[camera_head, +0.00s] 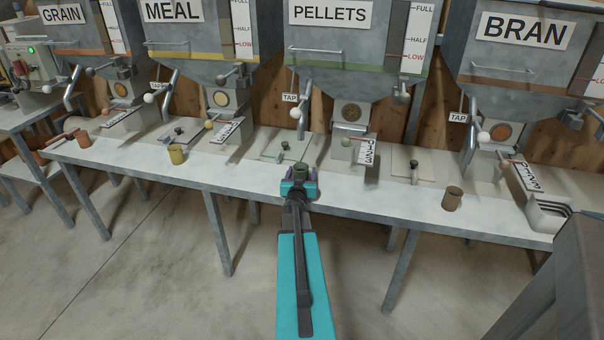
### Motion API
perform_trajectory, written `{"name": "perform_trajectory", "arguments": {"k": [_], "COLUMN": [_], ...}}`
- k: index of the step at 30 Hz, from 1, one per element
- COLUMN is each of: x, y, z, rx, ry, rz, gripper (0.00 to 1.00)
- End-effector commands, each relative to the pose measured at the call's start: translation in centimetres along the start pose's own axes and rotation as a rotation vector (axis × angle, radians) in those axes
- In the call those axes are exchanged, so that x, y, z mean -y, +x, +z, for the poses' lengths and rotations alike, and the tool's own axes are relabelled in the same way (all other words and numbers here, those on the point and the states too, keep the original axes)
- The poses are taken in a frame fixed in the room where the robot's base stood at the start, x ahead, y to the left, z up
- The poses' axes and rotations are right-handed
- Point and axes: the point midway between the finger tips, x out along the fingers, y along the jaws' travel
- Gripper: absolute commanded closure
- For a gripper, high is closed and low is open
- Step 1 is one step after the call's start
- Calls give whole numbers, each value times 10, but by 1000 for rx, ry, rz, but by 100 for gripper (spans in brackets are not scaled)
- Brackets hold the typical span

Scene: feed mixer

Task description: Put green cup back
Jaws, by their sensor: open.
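The green cup (300,170) stands upright near the front edge of the white-topped bench (250,178), below the PELLETS hopper (345,47). My gripper (301,181) is at the bench edge with its jaws open. The cup is at the fingertips, partly hidden by them. I cannot tell whether the fingers touch it.
A yellow cup (176,154) and an orange-brown cup (83,139) stand to the left, a brown cup (452,198) to the right. Hoppers with tap levers (296,112) hang over the bench. A grey post (570,280) fills the lower right. Bare bench lies between the cups.

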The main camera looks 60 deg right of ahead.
Motion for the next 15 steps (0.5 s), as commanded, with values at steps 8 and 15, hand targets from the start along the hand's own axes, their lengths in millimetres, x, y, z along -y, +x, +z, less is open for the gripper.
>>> {"name": "perform_trajectory", "arguments": {"k": [8, 15], "x": [0, 0], "y": [-10, -31], "z": [-3, -3], "rx": [0, 1], "ry": [0, 0], "rz": [0, -1], "gripper": [37, 37]}}
